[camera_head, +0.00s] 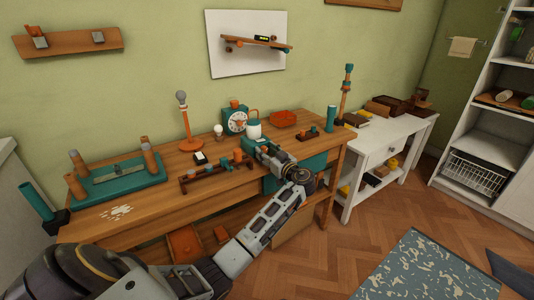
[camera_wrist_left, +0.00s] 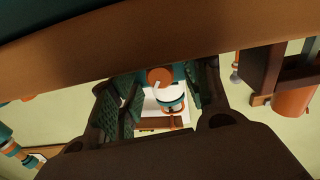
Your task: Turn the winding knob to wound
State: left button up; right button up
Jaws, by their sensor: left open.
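My left gripper (camera_head: 262,150) is over the front of the wooden workbench (camera_head: 215,160), its fingers pointing toward the back. In the left wrist view, the open fingers (camera_wrist_left: 164,100) show dark green ridged pads. A round orange knob (camera_wrist_left: 160,76) with a white mark shows between and slightly above the fingers; it appears to be the winding knob. I cannot tell whether the fingers touch it. A teal body shows behind it. In the head view, my gripper hides this knob. A teal clock (camera_head: 236,119) with a white dial stands behind the gripper. My right gripper is out of view.
A white canister (camera_head: 254,129) stands just behind my left gripper.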

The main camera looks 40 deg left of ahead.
pick_arm(q)
jog(key=c, duration=0.9)
jog(key=shift+c, duration=0.8)
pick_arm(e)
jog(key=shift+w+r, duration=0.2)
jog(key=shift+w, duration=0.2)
pick_arm(q)
jog(key=shift+m, duration=0.7)
jog(key=shift+m+p, duration=0.75)
jog(key=shift+m, duration=0.55)
jog(key=shift+m+p, duration=0.35)
jog(key=shift+m, duration=0.45)
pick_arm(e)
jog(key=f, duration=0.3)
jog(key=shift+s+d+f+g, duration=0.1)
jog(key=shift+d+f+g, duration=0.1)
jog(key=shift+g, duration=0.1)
